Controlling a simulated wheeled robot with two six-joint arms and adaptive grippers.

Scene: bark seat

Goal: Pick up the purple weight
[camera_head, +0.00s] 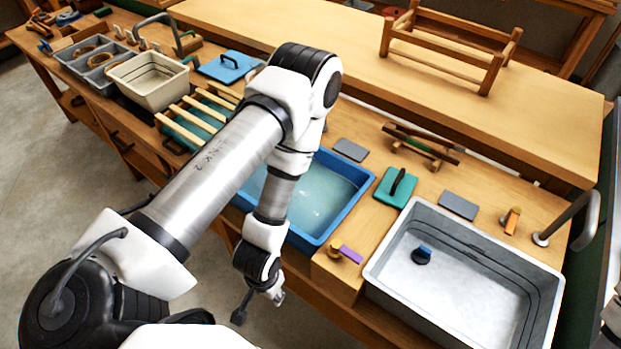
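The purple weight (350,254) is a small purple block lying on the wooden ledge between the blue basin and the grey basin. A small brass-coloured round piece (335,253) sits right at its left end; I cannot tell whether they are joined. My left gripper (260,306) hangs pointing down in front of the bench, left of and nearer than the purple weight. Its fingers look spread, with nothing between them. My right gripper is not in view.
A blue basin (338,224) of water is behind my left forearm. A grey basin (400,292) at right holds a dark blue-topped object (422,254). A green lid with a black handle (396,187) lies behind the ledge. A wooden rack (447,50) stands on the upper shelf.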

